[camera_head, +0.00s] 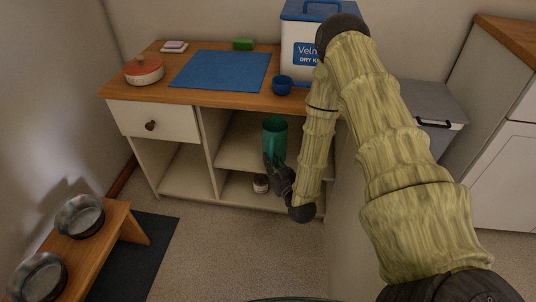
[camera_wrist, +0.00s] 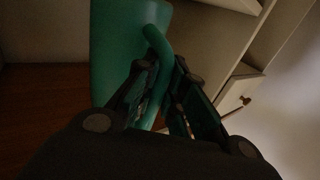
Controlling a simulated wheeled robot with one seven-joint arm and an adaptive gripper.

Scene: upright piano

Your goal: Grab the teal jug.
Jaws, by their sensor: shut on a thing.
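The teal jug (camera_head: 275,138) stands upright at the open shelf of the low cabinet in the head view. My gripper (camera_head: 273,167) reaches it from the front, at its lower part. In the wrist view the jug (camera_wrist: 116,55) fills the upper middle, with its curved handle (camera_wrist: 158,50) coming down between the fingers. My gripper (camera_wrist: 160,100) is shut on this handle. The jug's base is partly hidden by my gripper in the head view, so I cannot tell whether it touches the shelf.
A bench with bowls (camera_head: 80,215) stands at left.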

